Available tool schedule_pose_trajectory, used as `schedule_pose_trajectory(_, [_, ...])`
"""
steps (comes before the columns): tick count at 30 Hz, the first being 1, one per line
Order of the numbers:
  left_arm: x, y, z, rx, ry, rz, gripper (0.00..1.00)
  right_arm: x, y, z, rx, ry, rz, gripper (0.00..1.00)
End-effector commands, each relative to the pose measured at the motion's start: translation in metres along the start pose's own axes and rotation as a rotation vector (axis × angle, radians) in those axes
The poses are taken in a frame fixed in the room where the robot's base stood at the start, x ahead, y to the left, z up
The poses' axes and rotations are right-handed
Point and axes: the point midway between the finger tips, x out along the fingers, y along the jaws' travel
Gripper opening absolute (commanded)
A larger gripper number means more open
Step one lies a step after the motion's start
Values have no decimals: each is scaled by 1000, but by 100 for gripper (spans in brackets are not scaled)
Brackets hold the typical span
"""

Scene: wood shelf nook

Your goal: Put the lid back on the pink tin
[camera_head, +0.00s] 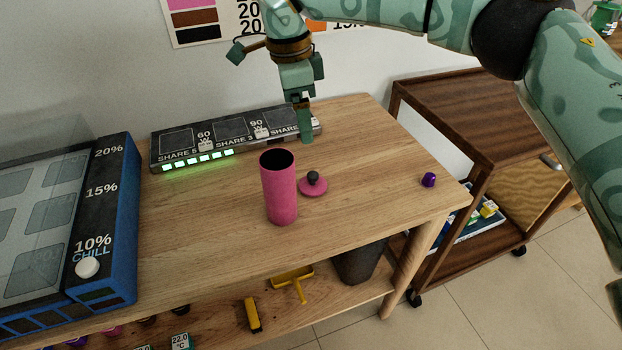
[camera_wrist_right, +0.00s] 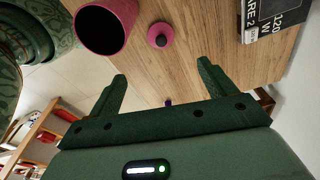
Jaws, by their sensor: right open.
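The pink tin (camera_head: 280,192) stands upright and open on the wooden table, its dark inside showing. The pink lid (camera_head: 313,188) with a dark round knob lies on the table just right of the tin, apart from it. My right gripper (camera_head: 305,138) hangs above the table behind the lid, fingers pointing down. In the right wrist view the gripper (camera_wrist_right: 162,80) is open and empty, with the lid (camera_wrist_right: 160,40) beyond its fingertips and the tin (camera_wrist_right: 106,25) at upper left. My left gripper is in neither view.
A dark share panel (camera_head: 225,138) with green lights stands at the table's back. A blue-sided chill case (camera_head: 105,220) is at the left. A small purple item (camera_head: 428,180) sits near the right edge. A brown cart (camera_head: 480,150) stands to the right. The table's front middle is clear.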

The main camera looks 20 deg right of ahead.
Motion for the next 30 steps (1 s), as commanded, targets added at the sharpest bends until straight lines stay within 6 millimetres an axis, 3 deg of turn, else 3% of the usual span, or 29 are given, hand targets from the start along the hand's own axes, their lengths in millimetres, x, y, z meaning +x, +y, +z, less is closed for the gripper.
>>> schedule_pose_trajectory(5, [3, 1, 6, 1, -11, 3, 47, 8, 0, 0, -1, 1, 2, 83])
schedule_pose_trajectory(13, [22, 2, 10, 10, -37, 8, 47, 66, -1, 1, -2, 0, 8, 83])
schedule_pose_trajectory(19, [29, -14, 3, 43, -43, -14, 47, 102, -1, 0, -1, 0, 5, 83])
schedule_pose_trajectory(23, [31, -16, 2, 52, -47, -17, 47, 112, 0, 0, 0, 0, 3, 83])
schedule_pose_trajectory(30, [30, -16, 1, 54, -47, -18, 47, 112, 0, 0, 0, 0, 0, 83])
